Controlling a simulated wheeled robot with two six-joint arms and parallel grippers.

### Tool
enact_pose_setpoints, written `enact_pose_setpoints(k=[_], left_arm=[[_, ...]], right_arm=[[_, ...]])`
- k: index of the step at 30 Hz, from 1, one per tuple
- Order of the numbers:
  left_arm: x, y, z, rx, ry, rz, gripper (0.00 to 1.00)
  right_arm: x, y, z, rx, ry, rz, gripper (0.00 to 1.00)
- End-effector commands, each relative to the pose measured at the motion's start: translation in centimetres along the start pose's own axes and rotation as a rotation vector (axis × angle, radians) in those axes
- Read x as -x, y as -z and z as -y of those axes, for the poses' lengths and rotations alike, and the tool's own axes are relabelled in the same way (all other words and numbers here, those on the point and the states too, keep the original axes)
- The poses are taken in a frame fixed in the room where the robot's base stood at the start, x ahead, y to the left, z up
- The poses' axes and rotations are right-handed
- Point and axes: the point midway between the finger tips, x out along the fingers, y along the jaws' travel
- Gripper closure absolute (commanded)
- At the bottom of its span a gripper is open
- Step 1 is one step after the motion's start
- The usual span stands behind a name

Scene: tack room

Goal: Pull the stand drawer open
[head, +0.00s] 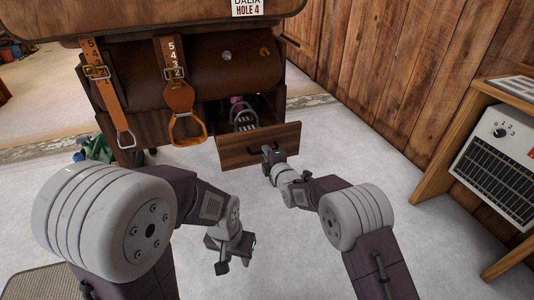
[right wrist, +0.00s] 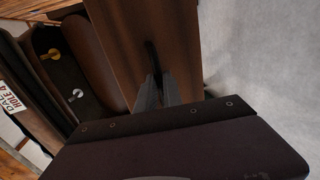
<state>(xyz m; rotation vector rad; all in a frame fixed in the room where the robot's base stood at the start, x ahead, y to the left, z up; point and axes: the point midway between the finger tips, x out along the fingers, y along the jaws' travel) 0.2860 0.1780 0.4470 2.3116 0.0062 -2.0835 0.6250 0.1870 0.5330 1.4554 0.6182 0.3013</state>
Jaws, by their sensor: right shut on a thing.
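The stand drawer (head: 240,150) sticks out of the saddle stand, pulled part way open, with its wooden front toward me. A dark bar handle shows on its front in the right wrist view (right wrist: 151,55). My right gripper (head: 268,152) is at the drawer front in the head view; in the right wrist view its fingers (right wrist: 158,90) are closed on the handle. Inside the drawer lie a grey metal item (head: 244,118) and something pink, partly hidden. My left gripper (head: 232,255) is low over the floor, away from the drawer, with its two fingers apart and nothing between them.
Leather straps with buckles and a stirrup (head: 188,125) hang at the stand's left. A wooden table (head: 488,95) with a grey heater-like box (head: 495,130) stands at the right by the plank wall. The pale floor before the drawer is clear apart from my arms.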

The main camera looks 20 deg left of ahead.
Motion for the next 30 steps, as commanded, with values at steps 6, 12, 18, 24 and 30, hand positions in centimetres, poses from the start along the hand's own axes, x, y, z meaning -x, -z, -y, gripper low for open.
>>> enact_pose_setpoints(k=[6, 12, 18, 24, 30], left_arm=[[0.0, 0.0, 0.0, 0.0, 0.0, 0.0, 0.64], [0.0, 0.0, 0.0, 0.0, 0.0, 0.0, 0.64], [0.0, 0.0, 0.0, 0.0, 0.0, 0.0, 0.64], [0.9, 0.1, 0.0, 0.0, 0.0, 0.0, 0.64], [3.1, 0.3, -0.1, 0.0, 0.0, 0.0, 0.64]], right_arm=[[0.0, 0.0, 0.0, 0.0, 0.0, 0.001, 1.0], [0.0, 0.0, 0.0, 0.0, 0.0, 0.001, 0.68], [0.0, 0.0, 0.0, 0.0, 0.0, 0.0, 0.68], [1.0, 0.0, -0.3, 0.0, 0.002, 0.0, 0.68], [4.8, 0.0, -0.6, -0.001, 0.003, 0.001, 0.68]])
